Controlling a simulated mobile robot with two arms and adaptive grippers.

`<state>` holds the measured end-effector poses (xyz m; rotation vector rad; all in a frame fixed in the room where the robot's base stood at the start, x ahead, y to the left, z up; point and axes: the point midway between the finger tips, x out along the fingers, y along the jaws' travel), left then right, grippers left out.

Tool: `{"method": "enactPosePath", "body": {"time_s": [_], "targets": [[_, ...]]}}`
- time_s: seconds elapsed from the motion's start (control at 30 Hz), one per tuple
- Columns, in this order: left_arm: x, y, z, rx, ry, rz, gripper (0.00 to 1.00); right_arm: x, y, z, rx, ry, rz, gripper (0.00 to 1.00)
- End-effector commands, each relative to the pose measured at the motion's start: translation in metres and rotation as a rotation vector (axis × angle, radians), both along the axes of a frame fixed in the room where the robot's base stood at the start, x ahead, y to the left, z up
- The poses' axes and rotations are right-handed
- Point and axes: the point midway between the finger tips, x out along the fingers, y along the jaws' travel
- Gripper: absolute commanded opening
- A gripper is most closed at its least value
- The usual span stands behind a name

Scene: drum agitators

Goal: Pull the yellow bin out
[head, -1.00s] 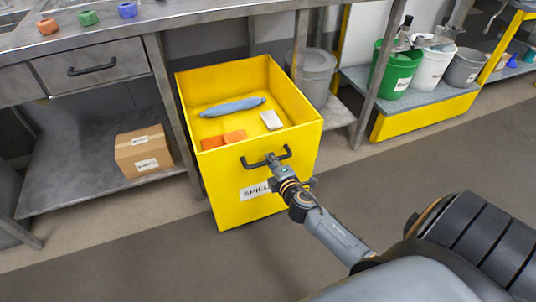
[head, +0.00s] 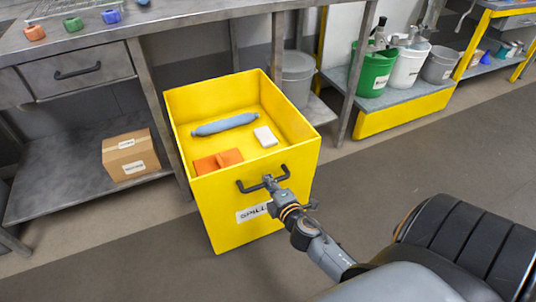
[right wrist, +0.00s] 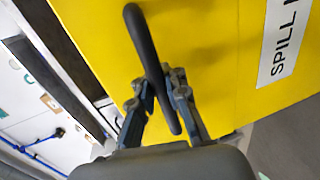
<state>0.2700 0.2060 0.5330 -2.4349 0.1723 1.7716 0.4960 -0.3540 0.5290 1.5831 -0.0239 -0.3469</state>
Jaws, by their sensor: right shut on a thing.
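The yellow bin (head: 230,215) stands on the floor, its front well out past the workbench edge. It holds a blue roll, orange pieces and a white block. A black handle (head: 246,187) is on its front, above a "SPILL" label. In the right wrist view, the gripper's fingers (right wrist: 160,105) sit on both sides of the black handle (right wrist: 140,35), against the yellow front (right wrist: 215,60). My left gripper is not in view.
A metal workbench (head: 200,20) stands behind the bin, with a drawer at left. A cardboard box (head: 130,155) sits on its lower shelf. A grey bucket (head: 297,80) is behind the bin. A yellow-edged shelf (head: 405,112) holds several buckets. The floor in front is clear.

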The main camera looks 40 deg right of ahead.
Motion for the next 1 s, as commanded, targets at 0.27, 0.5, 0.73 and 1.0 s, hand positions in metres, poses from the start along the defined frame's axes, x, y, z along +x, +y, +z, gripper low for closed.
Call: {"method": "enactPosePath", "body": {"time_s": [0.27,0.5,0.73,1.0], "targets": [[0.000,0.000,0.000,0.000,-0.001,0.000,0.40,0.001,0.000,0.001,0.000,-0.002,0.001,0.35],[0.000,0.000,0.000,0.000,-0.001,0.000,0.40,0.001,0.000,0.001,0.000,-0.001,0.001,0.36],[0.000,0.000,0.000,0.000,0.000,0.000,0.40,-0.013,0.004,0.002,0.000,0.001,0.001,0.36],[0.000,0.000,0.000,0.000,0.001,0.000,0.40,-0.067,0.016,0.013,0.004,0.002,-0.002,0.36]]}}
